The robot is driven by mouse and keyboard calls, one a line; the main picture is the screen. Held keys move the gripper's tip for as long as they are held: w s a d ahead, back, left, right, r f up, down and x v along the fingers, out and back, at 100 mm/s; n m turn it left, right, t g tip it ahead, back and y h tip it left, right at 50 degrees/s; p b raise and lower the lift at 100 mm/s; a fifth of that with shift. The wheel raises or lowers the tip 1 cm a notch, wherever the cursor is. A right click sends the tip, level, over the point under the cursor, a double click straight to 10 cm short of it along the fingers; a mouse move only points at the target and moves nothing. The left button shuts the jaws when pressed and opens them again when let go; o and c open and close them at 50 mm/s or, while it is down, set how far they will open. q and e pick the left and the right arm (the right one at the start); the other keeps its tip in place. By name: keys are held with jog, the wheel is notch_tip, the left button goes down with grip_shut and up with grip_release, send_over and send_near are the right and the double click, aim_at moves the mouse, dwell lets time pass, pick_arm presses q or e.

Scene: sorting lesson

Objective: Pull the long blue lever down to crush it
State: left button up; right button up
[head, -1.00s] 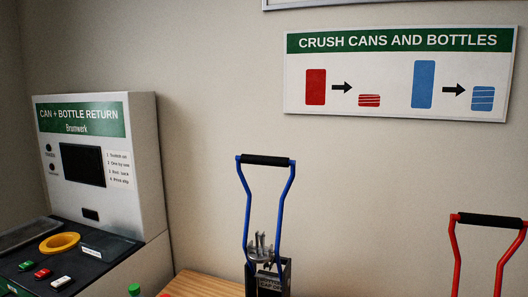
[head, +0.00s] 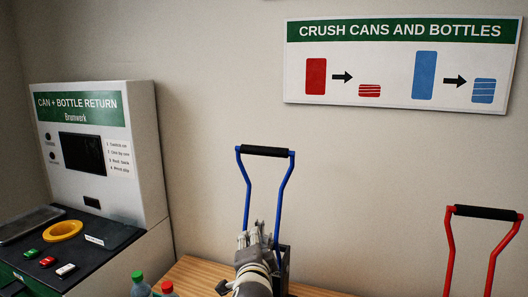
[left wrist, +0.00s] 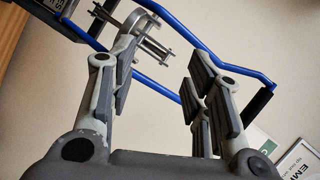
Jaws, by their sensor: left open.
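The long blue lever (head: 284,190) stands upright on the crusher (head: 284,270), with a black grip (head: 264,151) across its top. My left gripper (head: 257,236) is in front of the lever's lower part, below the black grip, and hides much of the crusher. In the left wrist view the left gripper (left wrist: 155,85) is open, with nothing between its fingers. The blue bars (left wrist: 215,57) of the lever pass behind the fingers there. The black grip (left wrist: 257,106) shows beyond the right finger, and the crusher's metal plates (left wrist: 142,38) show at the top. My right gripper is not in view.
A red lever (head: 449,250) with a black grip stands at the right. Bottles with a green cap (head: 137,277) and a red cap (head: 168,287) stand on the wooden table (head: 205,272). The return machine (head: 145,150) is at the left. A sign (head: 400,100) hangs above.

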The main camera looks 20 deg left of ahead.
aim_at(264, 153)
pick_arm(q)
jog(key=w+d+r+m+t+y, duration=0.1)
jog(key=w+r+m+t, duration=0.1)
jog(key=r, duration=0.7)
jog(key=w+d+r+m+t+y, duration=0.1)
jog(key=w+r+t, duration=0.1)
jog(key=r, duration=0.7)
jog(key=p+x, duration=0.2)
jog(key=x, duration=0.2)
jog(key=p+x, duration=0.1)
jog(key=x, duration=0.4)
jog(key=shift+w+a+r+p, duration=0.1)
jog(key=shift+w+r+p, duration=0.2)
jog(key=shift+p, duration=0.1)
jog(key=shift+w+a, duration=0.25)
jog(key=shift+w, duration=0.35)
grip_shut()
